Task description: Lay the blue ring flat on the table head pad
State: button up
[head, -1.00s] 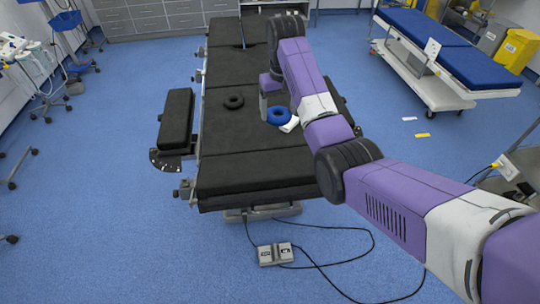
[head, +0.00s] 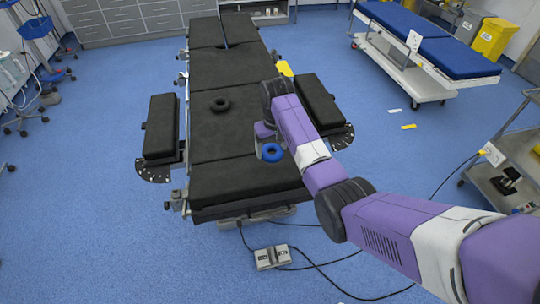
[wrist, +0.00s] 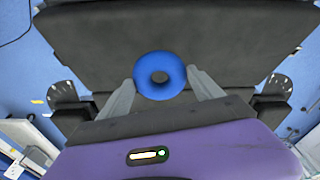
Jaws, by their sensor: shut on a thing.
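My gripper (head: 266,146) is shut on the blue ring (head: 272,152). In the wrist view the ring (wrist: 160,58) sits between the two grey fingertips (wrist: 160,84), with its round hole showing. In the head view the ring is over the right side of the black table's near end pad (head: 240,182). A wide black pad (wrist: 160,30) lies behind the ring in the wrist view. I cannot tell for sure which end pad is the head pad, nor how high the ring is above the table.
Black side boards (head: 161,125) flank the table, the right one (head: 318,103) close to my arm. A yellow item (head: 284,68) is at the table's right edge. A foot pedal (head: 271,257) with cables lies on the floor.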

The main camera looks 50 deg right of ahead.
jog(key=shift+f+b, duration=1.3)
jog(key=shift+f, duration=0.65)
jog(key=shift+f, duration=0.1)
jog(key=shift+f, duration=0.35)
jog(key=shift+f, duration=0.1)
jog(key=o, duration=2)
jog(key=r, duration=0.4)
jog(key=s+r, duration=0.1)
jog(key=r, duration=0.8)
jog(key=shift+s+a+b, duration=0.2)
jog(key=shift+a+b, duration=0.15)
